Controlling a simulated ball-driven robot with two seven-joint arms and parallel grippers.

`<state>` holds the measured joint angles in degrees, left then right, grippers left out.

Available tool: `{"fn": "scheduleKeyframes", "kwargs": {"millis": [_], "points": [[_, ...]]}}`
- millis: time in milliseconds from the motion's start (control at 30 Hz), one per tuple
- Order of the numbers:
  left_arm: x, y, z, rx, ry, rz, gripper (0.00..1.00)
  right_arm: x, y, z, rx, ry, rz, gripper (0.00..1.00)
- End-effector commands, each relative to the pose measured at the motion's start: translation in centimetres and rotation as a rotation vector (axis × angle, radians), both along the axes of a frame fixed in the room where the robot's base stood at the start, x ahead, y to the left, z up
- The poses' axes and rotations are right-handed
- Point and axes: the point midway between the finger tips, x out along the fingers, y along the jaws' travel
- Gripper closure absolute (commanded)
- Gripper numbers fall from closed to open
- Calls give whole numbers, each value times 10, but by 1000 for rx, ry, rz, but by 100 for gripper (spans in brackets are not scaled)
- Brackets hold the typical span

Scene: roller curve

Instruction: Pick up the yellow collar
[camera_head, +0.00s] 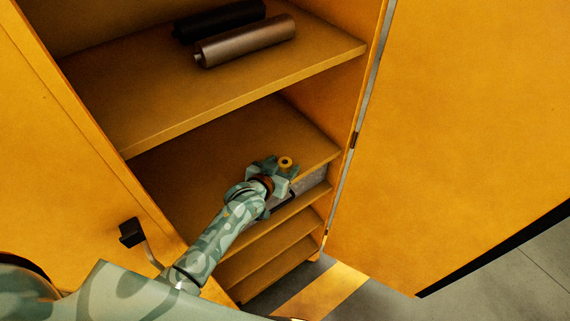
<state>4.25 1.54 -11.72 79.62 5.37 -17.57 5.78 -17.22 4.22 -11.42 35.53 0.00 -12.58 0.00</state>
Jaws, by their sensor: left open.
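The yellow collar (285,163) is a small ring with a dark hole, over the right part of the cabinet's middle shelf. My left gripper (279,167) reaches in from the lower left and is open right at the collar. Its fingers partly hide the collar's lower side, and I cannot tell whether they touch it. My right gripper is not in view.
The yellow cabinet has an upper shelf (140,115) bearing a brown roller (245,41) and a black roller (218,20). A grey box-like thing (312,180) sits below the middle shelf. The open door (470,130) stands at right. The middle shelf's left part is clear.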

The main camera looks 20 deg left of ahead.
Motion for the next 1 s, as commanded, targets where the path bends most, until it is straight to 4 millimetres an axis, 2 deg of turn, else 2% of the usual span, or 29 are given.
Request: {"fn": "scheduleKeyframes", "kwargs": {"millis": [133, 300, 600, 733, 900, 1000], "points": [[0, 0, 0, 0, 0, 0, 41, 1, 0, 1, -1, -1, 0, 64], [-1, 0, 0, 0, 0, 0, 88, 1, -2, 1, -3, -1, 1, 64], [-1, 0, 1, 0, 0, 0, 89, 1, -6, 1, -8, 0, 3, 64], [0, 0, 9, 0, -2, 0, 89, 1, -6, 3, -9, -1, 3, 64], [-1, 0, 37, 0, -4, 0, 89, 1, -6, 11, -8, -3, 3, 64], [-21, -2, 59, -2, -2, 1, 89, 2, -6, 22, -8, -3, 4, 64]]}}
